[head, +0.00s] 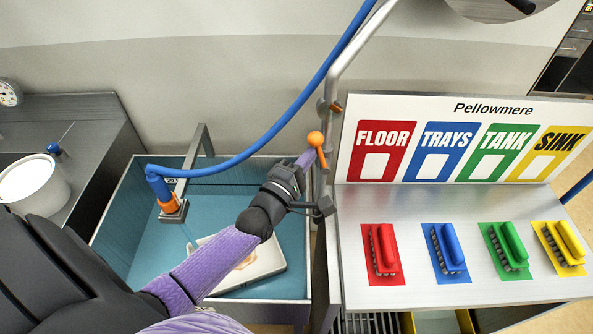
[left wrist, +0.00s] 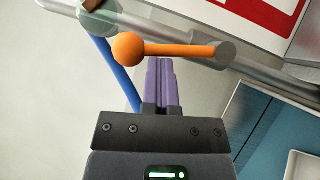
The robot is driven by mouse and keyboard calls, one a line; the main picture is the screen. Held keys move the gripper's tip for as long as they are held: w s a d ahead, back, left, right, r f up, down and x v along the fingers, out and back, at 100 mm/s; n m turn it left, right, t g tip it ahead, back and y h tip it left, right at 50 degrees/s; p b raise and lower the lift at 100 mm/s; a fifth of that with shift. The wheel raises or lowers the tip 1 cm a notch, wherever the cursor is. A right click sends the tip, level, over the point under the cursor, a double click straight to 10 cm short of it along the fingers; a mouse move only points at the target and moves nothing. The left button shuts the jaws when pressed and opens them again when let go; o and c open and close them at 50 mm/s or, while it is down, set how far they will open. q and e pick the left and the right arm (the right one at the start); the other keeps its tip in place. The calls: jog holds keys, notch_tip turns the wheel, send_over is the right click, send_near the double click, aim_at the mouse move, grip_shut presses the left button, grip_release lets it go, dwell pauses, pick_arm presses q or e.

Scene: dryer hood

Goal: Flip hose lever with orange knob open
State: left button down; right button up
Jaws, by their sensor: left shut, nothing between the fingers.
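The hose lever has a round orange knob (head: 315,139) and sits on the metal pipe beside the sign board. In the left wrist view the orange knob (left wrist: 130,49) is at the left end of an orange lever arm (left wrist: 180,49), which runs right to a grey pivot (left wrist: 225,54). My left gripper (head: 307,159) is shut and empty, with its purple fingertips right at the lever. In the left wrist view the fingertips (left wrist: 160,64) are just below the lever arm, near the knob; I cannot tell whether they touch it. My right gripper is not in view.
A sign board (head: 345,150) and several coloured brushes on a steel counter (head: 450,295) stand right. A white pot (head: 30,185) is left.

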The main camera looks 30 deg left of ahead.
pick_arm(q)
jog(key=shift+w+d+r+m+g+p, duration=0.3)
jog(key=shift+d+r+m+p, duration=0.25)
jog(key=shift+p, duration=0.45)
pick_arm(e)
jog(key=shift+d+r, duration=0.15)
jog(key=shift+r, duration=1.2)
pick_arm(q)
jog(key=shift+d+f, duration=0.1)
jog(key=shift+f, duration=0.05)
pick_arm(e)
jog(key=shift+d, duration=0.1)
